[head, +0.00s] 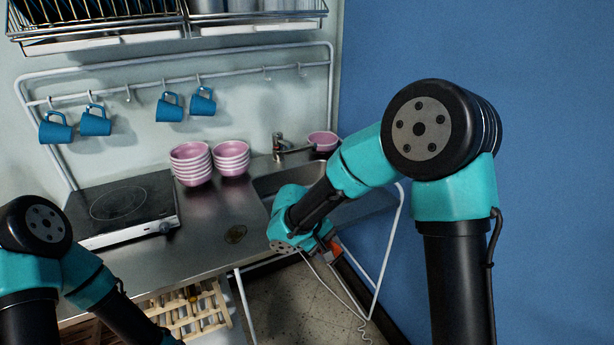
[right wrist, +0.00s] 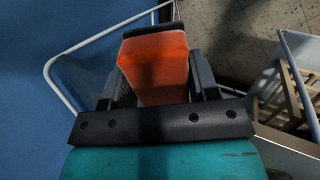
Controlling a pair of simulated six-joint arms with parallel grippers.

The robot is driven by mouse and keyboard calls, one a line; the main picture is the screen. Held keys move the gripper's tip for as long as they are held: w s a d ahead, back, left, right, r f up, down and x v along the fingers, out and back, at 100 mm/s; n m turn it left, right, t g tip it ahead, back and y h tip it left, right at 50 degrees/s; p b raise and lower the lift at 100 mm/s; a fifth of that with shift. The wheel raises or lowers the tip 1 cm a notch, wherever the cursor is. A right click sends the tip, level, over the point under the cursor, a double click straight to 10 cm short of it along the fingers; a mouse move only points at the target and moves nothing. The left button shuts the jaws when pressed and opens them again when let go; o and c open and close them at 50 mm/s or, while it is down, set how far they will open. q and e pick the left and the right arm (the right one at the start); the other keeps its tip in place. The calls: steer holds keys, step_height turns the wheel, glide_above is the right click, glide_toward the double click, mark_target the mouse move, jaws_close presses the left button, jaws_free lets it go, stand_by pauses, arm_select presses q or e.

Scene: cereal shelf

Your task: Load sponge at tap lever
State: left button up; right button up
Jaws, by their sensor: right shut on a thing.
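An orange sponge (right wrist: 154,68) is held between the two dark fingers of my right gripper (right wrist: 162,80) in the right wrist view. In the head view, an orange bit of the sponge (head: 335,246) shows beside the right gripper (head: 325,253), low in front of the counter's edge. The metal tap (head: 278,148) stands at the back of the counter behind the sink (head: 283,181), apart from the sponge. Its lever is too small to make out clearly. My left arm comes in at the lower left, but its gripper is outside the frame.
Pink bowl stacks (head: 191,165) stand left of the tap, and another pink bowl (head: 322,141) sits right of it. A black hob (head: 122,207) is at the left. Blue mugs (head: 170,107) hang above. A white tube frame (head: 392,235) edges the counter's right side. The middle counter is mostly clear.

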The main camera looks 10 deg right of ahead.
steer(key=s+a+r, duration=0.1)
steer(key=s+r, duration=0.3)
steer(key=shift+s+a, duration=0.2)
steer(key=shift+s, duration=0.2)
steer(key=shift+w, duration=0.1)
stand_by(1.2)
steer(key=w+d+f+m+g, duration=0.1)
steer(key=w+f+m, duration=0.1)
steer(key=w, duration=0.4)
steer(key=w+d+f+m+g+y, duration=0.1)
steer(key=w+d+f+m+g, duration=0.1)
steer(key=w+m, duration=0.3)
steer(key=shift+w+d, duration=0.3)
steer(key=shift+w, duration=0.35)
